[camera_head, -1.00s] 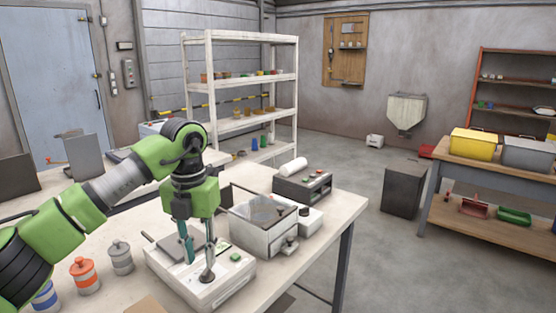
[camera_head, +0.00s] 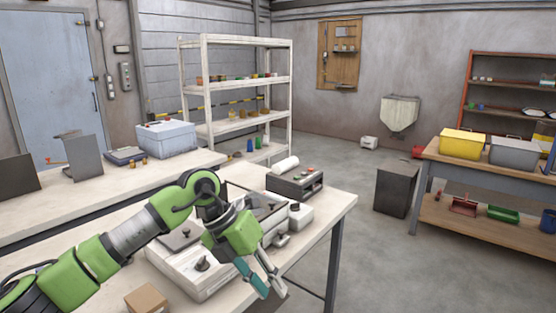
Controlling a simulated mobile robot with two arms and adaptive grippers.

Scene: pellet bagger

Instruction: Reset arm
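My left gripper (camera_head: 262,287) hangs at the end of the green and grey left arm, near the front edge of the white work table (camera_head: 120,258). Its two fingers are apart, with nothing seen between them. It is in front of the white scale-like device (camera_head: 190,284), which has a dark knob on top, and it is clear of that knob. My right gripper is not in view.
Behind the gripper stand a box-like machine (camera_head: 268,208) and a grey sealer-like unit (camera_head: 295,182). A small cardboard box (camera_head: 146,299) is at the front. Grey floor (camera_head: 350,245) lies open to the right, before a bench with yellow (camera_head: 462,144) and grey (camera_head: 516,154) bins.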

